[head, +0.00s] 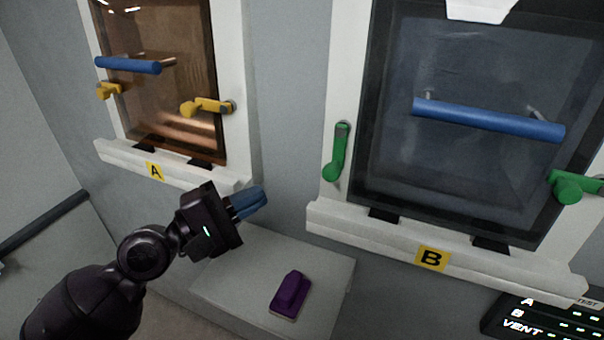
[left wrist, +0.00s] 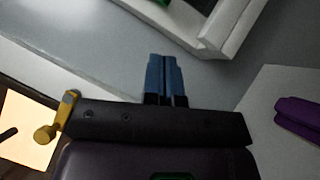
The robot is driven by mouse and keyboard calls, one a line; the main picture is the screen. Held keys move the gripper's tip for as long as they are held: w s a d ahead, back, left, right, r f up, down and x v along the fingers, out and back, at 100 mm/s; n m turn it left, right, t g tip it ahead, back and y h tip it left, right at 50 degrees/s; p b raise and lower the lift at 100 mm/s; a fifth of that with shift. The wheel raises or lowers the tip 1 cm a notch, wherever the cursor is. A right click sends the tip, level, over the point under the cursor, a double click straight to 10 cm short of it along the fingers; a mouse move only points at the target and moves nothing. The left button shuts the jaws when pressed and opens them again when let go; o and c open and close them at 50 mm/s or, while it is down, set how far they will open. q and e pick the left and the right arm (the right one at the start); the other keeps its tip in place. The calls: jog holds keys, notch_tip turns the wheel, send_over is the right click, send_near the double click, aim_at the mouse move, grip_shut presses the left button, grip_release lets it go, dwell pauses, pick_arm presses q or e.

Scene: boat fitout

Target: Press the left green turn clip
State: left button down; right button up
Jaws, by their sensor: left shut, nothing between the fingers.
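The left green turn clip (head: 336,152) is on the white frame left of panel B in the head view. It hangs nearly vertical, with its knob at the bottom. The right green turn clip (head: 575,187) is at the right of panel B, turned roughly sideways. My left gripper (head: 262,198) is below and left of the left green clip, apart from it. Its blue fingers (left wrist: 166,78) are together and empty in the left wrist view. My right gripper is in neither view.
Panel B (head: 480,120) has a blue bar handle (head: 488,119). Panel A (head: 165,75) at left has yellow clips (head: 208,106) and a blue handle (head: 128,65). A purple block (head: 291,294) lies on a light ledge (head: 235,285). A dark display (head: 545,318) is at lower right.

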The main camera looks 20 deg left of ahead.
aim_at(336, 153)
pick_arm(q)
jog(key=w+d+r+p, duration=0.2)
jog(key=w+d, duration=0.2)
jog(key=d, duration=0.3)
jog(key=shift+r+p, duration=0.25)
jog(key=shift+p, duration=0.05)
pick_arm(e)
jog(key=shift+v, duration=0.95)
pick_arm(q)
jog(key=shift+w+d+f, duration=0.1)
jog(key=shift+w+d, duration=0.05)
jog(key=shift+w, duration=0.1)
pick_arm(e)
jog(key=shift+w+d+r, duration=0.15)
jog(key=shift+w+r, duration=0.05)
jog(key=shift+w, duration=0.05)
